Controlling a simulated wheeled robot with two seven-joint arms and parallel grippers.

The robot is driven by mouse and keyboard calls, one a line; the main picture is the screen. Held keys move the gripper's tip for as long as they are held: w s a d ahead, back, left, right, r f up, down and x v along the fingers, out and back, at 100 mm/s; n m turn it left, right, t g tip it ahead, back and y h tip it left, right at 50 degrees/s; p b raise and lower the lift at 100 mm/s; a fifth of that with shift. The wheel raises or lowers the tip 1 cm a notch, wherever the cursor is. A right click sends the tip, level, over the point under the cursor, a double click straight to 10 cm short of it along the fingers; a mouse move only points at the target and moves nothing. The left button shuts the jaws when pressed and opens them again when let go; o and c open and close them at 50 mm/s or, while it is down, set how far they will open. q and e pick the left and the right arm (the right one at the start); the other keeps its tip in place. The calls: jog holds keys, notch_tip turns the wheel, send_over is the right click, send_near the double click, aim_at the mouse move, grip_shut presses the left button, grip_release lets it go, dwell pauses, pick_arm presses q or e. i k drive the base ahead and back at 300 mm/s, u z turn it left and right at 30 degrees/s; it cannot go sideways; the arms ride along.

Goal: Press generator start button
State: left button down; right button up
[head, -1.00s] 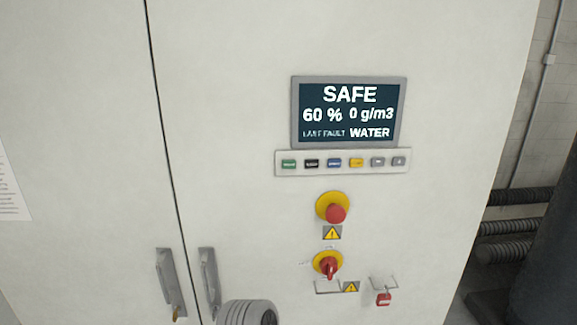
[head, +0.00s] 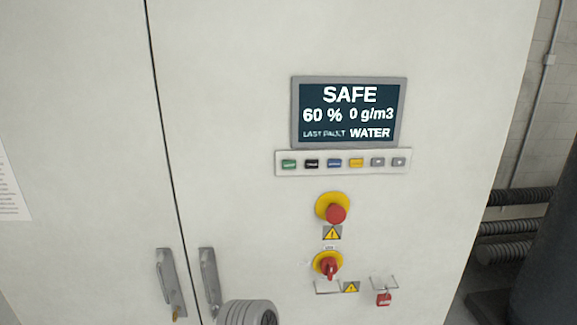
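The button strip (head: 300,171) sits below the display on the cabinet's right door. A green button (head: 289,164) is at its left end, followed by a black button (head: 312,163), a blue button (head: 334,163), a yellow button (head: 356,162) and two grey buttons. Their labels are too small to read, so I cannot tell which is the generator start. The display (head: 348,110) reads SAFE, 60 %, 0 g/m3, LAST FAULT WATER. Neither gripper shows. A grey ribbed rounded part, probably of my arm, shows at the bottom edge, apart from the buttons.
Below the strip are a red emergency stop (head: 335,212) on a yellow ring and a red rotary switch (head: 328,266). A red padlock (head: 383,299) hangs to the right. Door handles (head: 209,279) stand at lower left. Dark ribbed hoses (head: 515,227) lie right of the cabinet.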

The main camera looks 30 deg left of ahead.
aim_at(286, 164)
jog(key=k, duration=1.25)
jog(key=u, duration=0.7)
jog(key=i, duration=1.3)
jog(key=z, duration=0.15)
